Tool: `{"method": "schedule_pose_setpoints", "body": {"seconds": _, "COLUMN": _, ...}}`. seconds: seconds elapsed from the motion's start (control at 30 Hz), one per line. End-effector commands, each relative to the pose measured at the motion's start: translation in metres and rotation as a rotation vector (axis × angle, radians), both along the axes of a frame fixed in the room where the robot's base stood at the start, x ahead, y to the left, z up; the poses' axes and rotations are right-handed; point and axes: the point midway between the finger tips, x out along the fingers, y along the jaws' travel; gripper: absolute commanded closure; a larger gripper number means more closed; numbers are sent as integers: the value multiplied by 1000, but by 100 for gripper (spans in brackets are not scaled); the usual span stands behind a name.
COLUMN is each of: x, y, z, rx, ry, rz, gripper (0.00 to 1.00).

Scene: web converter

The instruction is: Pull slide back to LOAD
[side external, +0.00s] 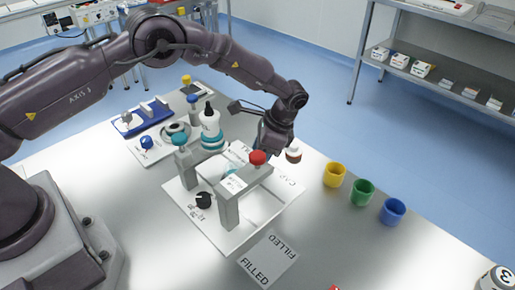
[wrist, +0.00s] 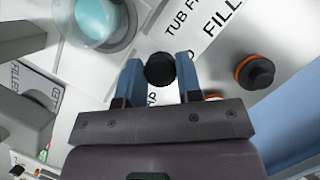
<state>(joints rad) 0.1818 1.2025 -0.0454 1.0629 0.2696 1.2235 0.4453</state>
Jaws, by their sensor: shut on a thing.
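My gripper (wrist: 160,76) is shut on a round black knob (wrist: 160,69), which sits between its two blue fingers in the wrist view. I take the knob to be the slide's handle; the slide's own edges are hard to make out. A clear round tub with teal contents (wrist: 98,18) is beside the gripper at upper left. White plate lettering (wrist: 205,22) reads "TUB FI..." and "FILL". In the side view my gripper (side external: 268,140) is low behind the grey frame with the red knob (side external: 257,157), and its fingertips and the held knob are hidden.
The grey frame (side external: 229,210) stands close to my gripper. A black knob with an orange ring (wrist: 254,73) is to the right in the wrist view. A white bottle (side external: 210,118) stands behind. Yellow (side external: 334,174), green (side external: 361,193) and blue (side external: 393,211) cups stand right.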

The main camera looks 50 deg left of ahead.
Motion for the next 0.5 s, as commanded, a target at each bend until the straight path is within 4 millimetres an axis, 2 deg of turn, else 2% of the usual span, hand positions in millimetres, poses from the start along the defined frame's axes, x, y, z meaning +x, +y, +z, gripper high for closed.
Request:
{"method": "schedule_pose_setpoints", "body": {"seconds": 0.03, "x": 1, "y": 0, "z": 1, "rx": -1, "ry": -2, "rz": 2, "gripper": 100}}
{"method": "schedule_pose_setpoints", "body": {"seconds": 0.07, "x": 1, "y": 0, "z": 1, "rx": -1, "ry": -2, "rz": 2, "gripper": 60}}
{"method": "schedule_pose_setpoints", "body": {"seconds": 0.13, "x": 1, "y": 0, "z": 1, "rx": 0, "ry": -1, "rz": 2, "gripper": 44}}
{"method": "schedule_pose_setpoints", "body": {"seconds": 0.17, "x": 0, "y": 0, "z": 1, "rx": 0, "ry": -1, "rz": 2, "gripper": 42}}
{"method": "schedule_pose_setpoints", "body": {"seconds": 0.5, "x": 2, "y": 0, "z": 4, "rx": 1, "ry": -1, "rz": 1, "gripper": 42}}
